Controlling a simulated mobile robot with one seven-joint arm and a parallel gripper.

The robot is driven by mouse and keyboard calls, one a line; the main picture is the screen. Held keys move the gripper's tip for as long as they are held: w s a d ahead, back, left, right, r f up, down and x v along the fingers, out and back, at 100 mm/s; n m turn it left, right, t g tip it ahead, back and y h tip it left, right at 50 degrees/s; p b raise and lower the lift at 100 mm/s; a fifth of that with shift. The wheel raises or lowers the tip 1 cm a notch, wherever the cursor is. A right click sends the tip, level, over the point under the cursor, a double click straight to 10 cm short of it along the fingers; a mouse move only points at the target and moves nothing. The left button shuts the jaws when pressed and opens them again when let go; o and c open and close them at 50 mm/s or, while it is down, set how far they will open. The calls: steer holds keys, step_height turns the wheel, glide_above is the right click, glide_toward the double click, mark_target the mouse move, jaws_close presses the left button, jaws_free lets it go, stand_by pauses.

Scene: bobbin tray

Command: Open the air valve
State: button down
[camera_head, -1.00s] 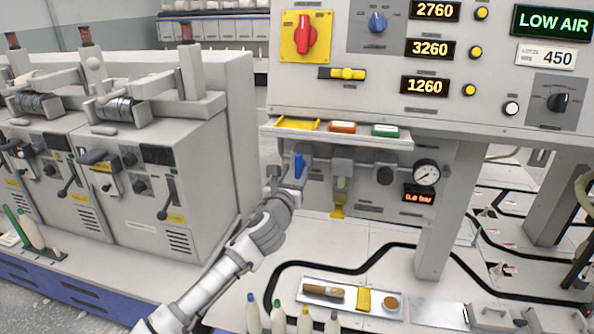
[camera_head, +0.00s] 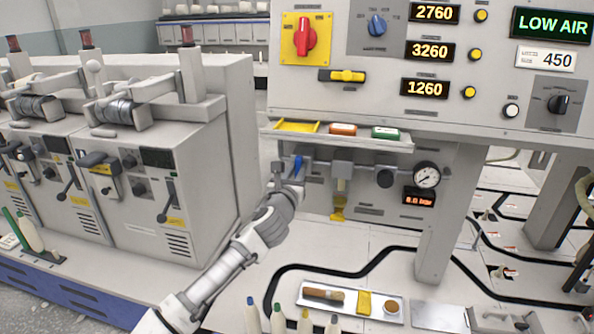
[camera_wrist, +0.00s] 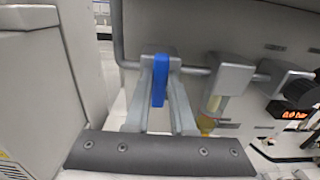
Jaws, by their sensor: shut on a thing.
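The air valve's blue lever (camera_head: 298,166) is on the pipe under the shelf in the head view. In the wrist view the blue lever (camera_wrist: 159,80) hangs vertically in front of its grey valve body. My gripper (camera_head: 286,180) is at the valve, and its two fingers (camera_wrist: 160,92) are on either side of the lever, shut on it. The fingers hide part of the valve body. The pressure gauge (camera_head: 426,175) is to the right, above a red display (camera_head: 419,199) that reads about 0.0 bar. The sign at upper right (camera_head: 552,24) reads LOW AIR.
A grey machine (camera_head: 170,190) stands close on the left. A yellow-bottomed filter (camera_head: 338,205) hangs right of the valve.

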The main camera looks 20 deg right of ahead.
steer(key=shift+m, duration=0.4)
steer(key=m, duration=0.3)
steer(key=shift+d+m+p, duration=0.15)
steer(key=shift+m+p, duration=0.15)
steer(key=shift+p, duration=0.1)
steer(key=shift+s+d+f+m+b, duration=0.1)
steer(key=shift+m+b, duration=0.15)
steer(key=shift+m, duration=2)
steer(key=shift+s+d+f+m+b, duration=0.15)
steer(key=shift+m+b, duration=0.1)
steer(key=shift+m, duration=2.05)
steer(key=shift+w+a+f+m+b, duration=0.1)
steer(key=shift+m+b, duration=0.15)
steer(key=shift+m, duration=2)
steer(key=c, duration=0.8)
jaws_free()
steer(key=shift+o, duration=0.2)
